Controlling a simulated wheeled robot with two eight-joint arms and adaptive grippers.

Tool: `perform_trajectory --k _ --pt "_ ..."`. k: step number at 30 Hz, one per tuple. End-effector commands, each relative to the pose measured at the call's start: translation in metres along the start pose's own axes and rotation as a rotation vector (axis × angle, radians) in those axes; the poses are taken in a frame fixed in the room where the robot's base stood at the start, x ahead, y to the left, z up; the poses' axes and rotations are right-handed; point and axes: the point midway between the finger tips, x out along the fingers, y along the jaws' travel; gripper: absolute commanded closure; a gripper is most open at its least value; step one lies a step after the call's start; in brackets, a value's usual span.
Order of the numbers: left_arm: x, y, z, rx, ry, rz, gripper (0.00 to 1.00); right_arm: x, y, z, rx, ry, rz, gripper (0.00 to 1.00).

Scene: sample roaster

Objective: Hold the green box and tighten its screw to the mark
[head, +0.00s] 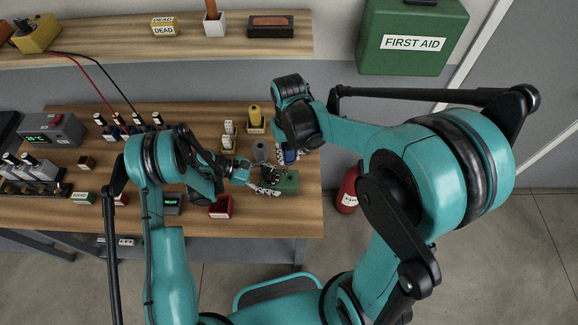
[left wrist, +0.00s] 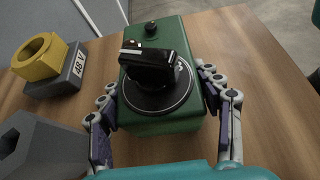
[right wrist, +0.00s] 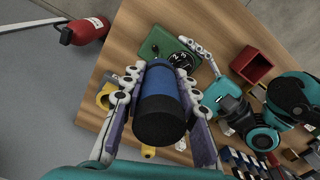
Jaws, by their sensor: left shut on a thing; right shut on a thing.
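The green box (head: 290,182) sits at the front right of the wooden table. In the left wrist view, the green box (left wrist: 150,127) has a black knob (left wrist: 148,68) over a round dial with white marks, and a small black round piece (left wrist: 151,28) at its far end. My left gripper (left wrist: 160,88) is shut on the box, one finger along each side. My right gripper (right wrist: 160,80) is shut on a blue cylinder with a black end (right wrist: 160,100). In the right wrist view, the box (right wrist: 158,44) lies beyond the cylinder. Whether the cylinder touches it is unclear.
A red tray (head: 220,207) and several small items share the table. A red fire extinguisher (head: 348,190) stands on the floor past the table's right edge. Bare wood lies right of the box.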

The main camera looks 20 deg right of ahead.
Motion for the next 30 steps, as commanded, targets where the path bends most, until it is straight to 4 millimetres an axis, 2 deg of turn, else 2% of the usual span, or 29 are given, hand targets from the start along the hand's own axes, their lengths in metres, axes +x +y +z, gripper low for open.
perform_trajectory --k 3,6,14,20,30 --pt "0.0 0.0 -0.001 -0.001 0.002 0.0 0.75 -0.022 0.007 -0.002 -0.11 0.0 0.0 1.0" --pt "0.0 0.0 -0.001 -0.001 0.003 0.0 0.75 -0.032 0.009 -0.003 -0.166 0.0 0.0 1.0" --pt "0.0 0.0 -0.001 -0.001 0.003 -0.001 0.75 -0.033 0.01 -0.003 -0.179 0.0 0.0 1.0" --pt "0.0 0.0 -0.001 -0.001 0.003 -0.001 0.75 -0.025 0.009 -0.003 -0.178 0.0 0.0 1.0" --pt "0.0 0.0 -0.001 -0.001 0.003 -0.001 0.75 0.006 0.009 -0.003 -0.177 0.0 0.0 1.0"
